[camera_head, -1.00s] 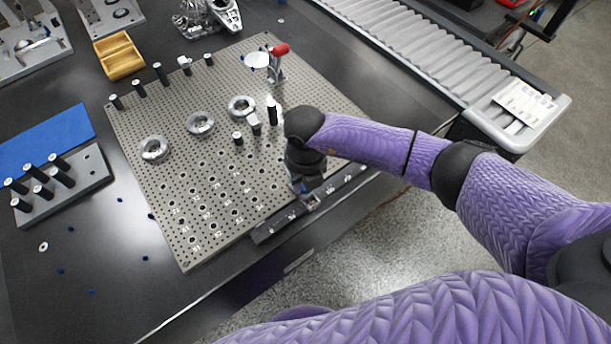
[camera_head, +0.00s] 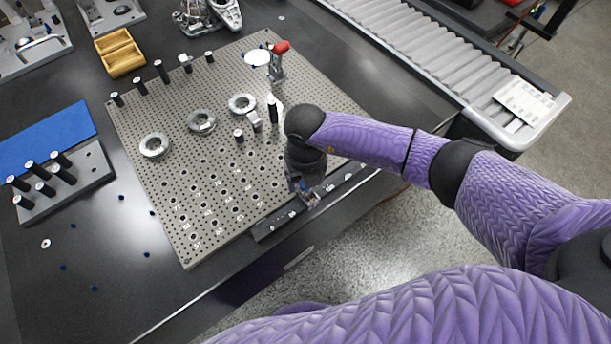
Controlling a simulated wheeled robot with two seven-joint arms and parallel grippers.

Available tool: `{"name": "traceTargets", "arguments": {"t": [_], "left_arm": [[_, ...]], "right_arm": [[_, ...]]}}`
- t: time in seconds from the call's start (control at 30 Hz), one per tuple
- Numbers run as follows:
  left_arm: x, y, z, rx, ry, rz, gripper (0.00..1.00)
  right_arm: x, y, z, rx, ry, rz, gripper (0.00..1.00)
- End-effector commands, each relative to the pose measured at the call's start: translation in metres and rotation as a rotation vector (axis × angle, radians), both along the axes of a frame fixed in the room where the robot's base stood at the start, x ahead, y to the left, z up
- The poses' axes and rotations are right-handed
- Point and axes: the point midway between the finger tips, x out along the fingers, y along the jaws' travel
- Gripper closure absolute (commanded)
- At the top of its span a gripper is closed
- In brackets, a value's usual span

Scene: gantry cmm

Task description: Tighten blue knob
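My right gripper (camera_head: 309,198) points down at the dark bar (camera_head: 275,226) along the front edge of the perforated fixture plate (camera_head: 190,238). My black wrist covers much of the gripper, and I cannot tell whether the fingers are open or shut. A small bluish patch (camera_head: 301,184) shows beside the fingers. I cannot tell whether it is the blue knob or part of the gripper. No other blue knob is clear on the plate. My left gripper is not in view.
Ring parts (camera_head: 201,121) and a red-topped clamp (camera_head: 278,62) stand on the plate. A block with black pins (camera_head: 92,176), a blue mat (camera_head: 46,136) and a wooden tray (camera_head: 120,53) lie left. Small blue pieces (camera_head: 147,254) are scattered on the dark table. A roller conveyor (camera_head: 430,62) runs at right.

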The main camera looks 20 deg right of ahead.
Motion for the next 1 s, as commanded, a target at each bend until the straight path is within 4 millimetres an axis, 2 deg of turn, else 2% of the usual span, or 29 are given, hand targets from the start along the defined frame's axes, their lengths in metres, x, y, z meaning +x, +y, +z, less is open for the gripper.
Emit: {"name": "traceTargets", "arguments": {"t": [0.17,0.23,0.5,0.6,0.73,1.0], "left_arm": [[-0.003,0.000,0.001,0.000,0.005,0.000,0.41],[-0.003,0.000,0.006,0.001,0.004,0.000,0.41],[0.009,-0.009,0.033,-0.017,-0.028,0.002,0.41],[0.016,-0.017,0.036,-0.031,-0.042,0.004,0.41],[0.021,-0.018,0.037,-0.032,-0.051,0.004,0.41],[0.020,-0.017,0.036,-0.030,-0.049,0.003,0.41]], "right_arm": [[0.000,0.000,0.002,0.000,-0.001,0.000,0.27],[0.001,0.000,0.011,0.001,-0.003,0.001,0.27],[0.001,0.000,0.079,0.000,-0.005,0.001,0.27],[0.001,0.000,0.094,0.000,-0.003,0.001,0.27],[0.000,0.000,0.100,0.000,0.000,0.001,0.27],[0.000,0.000,0.099,0.000,0.000,0.000,0.27]]}}
